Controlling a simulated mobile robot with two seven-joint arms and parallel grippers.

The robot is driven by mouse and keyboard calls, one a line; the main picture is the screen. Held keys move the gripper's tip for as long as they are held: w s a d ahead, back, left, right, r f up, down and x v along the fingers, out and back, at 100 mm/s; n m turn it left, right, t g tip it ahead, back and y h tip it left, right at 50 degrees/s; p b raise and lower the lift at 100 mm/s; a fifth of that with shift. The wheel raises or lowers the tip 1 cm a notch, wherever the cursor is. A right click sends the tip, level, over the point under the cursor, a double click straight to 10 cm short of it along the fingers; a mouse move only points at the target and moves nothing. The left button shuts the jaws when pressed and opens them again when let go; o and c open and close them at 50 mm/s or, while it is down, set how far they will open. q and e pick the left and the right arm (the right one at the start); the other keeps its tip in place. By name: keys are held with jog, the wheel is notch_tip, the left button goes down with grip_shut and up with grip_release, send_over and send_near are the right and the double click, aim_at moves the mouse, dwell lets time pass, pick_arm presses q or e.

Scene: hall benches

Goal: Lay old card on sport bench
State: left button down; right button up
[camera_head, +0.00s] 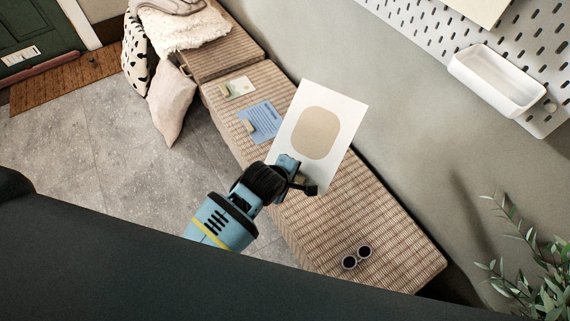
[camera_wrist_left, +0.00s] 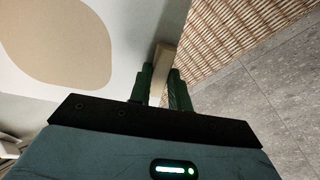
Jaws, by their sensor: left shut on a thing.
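A white card with a tan rounded patch (camera_head: 316,132) is held by my left gripper (camera_head: 300,186) at its lower edge, over the middle of the near woven bench (camera_head: 375,220). The wrist view shows the card's tan patch (camera_wrist_left: 60,40) close up at the left. There my left gripper (camera_wrist_left: 165,80) is shut on a pale wooden block (camera_wrist_left: 161,65) at the card's edge. I cannot tell how far the card is above the bench. No label tells which bench is the sport bench. My right gripper is not in view.
A far bench (camera_head: 225,55) holds cushions (camera_head: 185,30). Bare weave surrounds the dark object.

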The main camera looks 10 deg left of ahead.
pick_arm(q)
jog(key=w+a+f+m+g+y+b, duration=0.2)
jog(key=w+a+f+g+b, duration=0.1)
jog(key=w+f+g+b, duration=0.2)
jog(key=shift+w+a+f+g+b, duration=0.25)
jog(key=shift+w+a+g+b, duration=0.15)
jog(key=shift+w+g+b, duration=0.55)
jog(key=shift+s, duration=0.1)
